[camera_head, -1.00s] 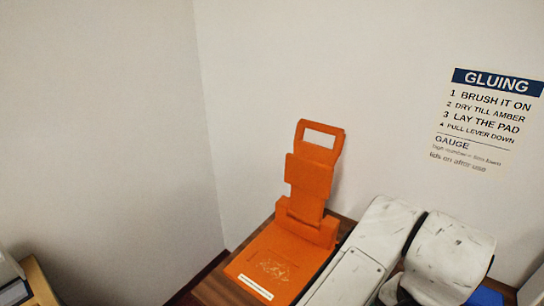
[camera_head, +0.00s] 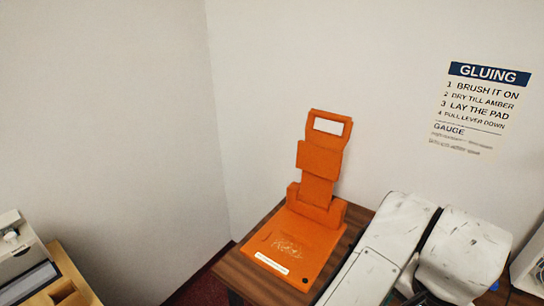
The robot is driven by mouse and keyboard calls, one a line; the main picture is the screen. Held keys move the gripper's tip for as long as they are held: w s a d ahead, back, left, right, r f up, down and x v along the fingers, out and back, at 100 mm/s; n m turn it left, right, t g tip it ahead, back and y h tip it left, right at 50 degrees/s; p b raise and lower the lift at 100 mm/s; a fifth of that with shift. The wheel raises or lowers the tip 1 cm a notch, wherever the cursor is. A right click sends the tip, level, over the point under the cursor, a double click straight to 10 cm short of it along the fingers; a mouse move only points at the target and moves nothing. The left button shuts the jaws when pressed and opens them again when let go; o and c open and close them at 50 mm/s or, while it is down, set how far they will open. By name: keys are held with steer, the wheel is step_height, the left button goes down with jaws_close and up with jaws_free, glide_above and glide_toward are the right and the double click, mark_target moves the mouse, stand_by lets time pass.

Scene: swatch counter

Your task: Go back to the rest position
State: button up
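My white, scuffed arm reaches in from the lower right of the head view, in front of the wooden counter. My gripper is not in view, so what it holds, if anything, cannot be seen. No object named by the task is in the picture.
An orange press (camera_head: 318,160) with its lever plate upright stands on the wooden counter (camera_head: 240,272), close left of my arm. A gluing sign (camera_head: 475,110) hangs on the back wall. A grey device (camera_head: 22,262) sits on a wooden stand (camera_head: 72,290) at the lower left.

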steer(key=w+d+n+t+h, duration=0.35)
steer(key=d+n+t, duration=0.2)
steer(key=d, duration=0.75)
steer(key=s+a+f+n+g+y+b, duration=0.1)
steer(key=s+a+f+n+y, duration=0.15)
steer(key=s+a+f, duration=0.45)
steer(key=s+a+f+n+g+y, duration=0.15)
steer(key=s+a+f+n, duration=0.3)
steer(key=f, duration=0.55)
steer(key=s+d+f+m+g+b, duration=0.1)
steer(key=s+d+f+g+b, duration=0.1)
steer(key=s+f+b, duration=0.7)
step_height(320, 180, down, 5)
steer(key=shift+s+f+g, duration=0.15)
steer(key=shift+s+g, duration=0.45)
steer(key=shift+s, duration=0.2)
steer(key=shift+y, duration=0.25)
